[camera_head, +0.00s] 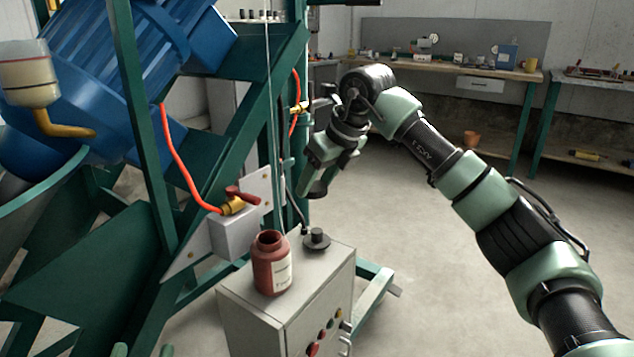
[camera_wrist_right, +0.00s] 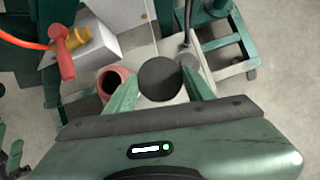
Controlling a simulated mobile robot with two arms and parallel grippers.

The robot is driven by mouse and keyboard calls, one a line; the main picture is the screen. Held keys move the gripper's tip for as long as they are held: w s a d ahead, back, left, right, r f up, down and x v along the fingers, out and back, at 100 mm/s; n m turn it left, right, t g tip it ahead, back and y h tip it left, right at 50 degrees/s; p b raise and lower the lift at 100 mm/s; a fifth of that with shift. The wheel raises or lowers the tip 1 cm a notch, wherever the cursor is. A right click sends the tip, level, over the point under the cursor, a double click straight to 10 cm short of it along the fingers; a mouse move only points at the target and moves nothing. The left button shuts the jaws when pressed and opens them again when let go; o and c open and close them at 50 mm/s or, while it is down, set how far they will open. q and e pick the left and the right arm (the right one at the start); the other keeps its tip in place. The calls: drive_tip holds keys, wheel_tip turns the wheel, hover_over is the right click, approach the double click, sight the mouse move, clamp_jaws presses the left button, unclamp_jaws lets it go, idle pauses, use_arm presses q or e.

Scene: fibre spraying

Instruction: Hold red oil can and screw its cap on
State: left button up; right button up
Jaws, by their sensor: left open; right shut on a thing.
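The red oil can (camera_head: 272,264) stands upright on top of the grey control box, its mouth open and a pale label on its side. It also shows in the right wrist view (camera_wrist_right: 113,80), left of the fingers. My right gripper (camera_head: 319,186) is above and behind the box, to the right of the can. In the right wrist view it (camera_wrist_right: 158,84) is shut on a dark round cap (camera_wrist_right: 158,76), held apart from the can. Of my left gripper (camera_head: 143,350), only two green fingertips show at the bottom edge, apart and empty, left of the box.
The grey control box (camera_head: 248,308) has buttons on its front. A black round piece with a knob (camera_head: 316,241) sits on it beside the can. A red-handled valve (camera_head: 235,203) with an orange hose is just behind. Green frame beams fill the left; open floor lies right.

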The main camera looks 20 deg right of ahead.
drive_tip(key=s+f+n+g+h, duration=0.1)
drive_tip(key=s+f+n+g, duration=0.4)
drive_tip(key=s+f+n, duration=0.4)
drive_tip(key=s+a+f+n+g+h, duration=0.1)
drive_tip(key=s+f+n+g, duration=0.5)
drive_tip(key=n, duration=1.5)
drive_tip(key=s+f, duration=0.3)
drive_tip(key=s, duration=0.4)
drive_tip(key=shift+s+f+n+h, duration=0.2)
drive_tip(key=shift+s+n+h, duration=0.1)
drive_tip(key=shift+s+h, duration=0.1)
drive_tip(key=shift+a, duration=0.1)
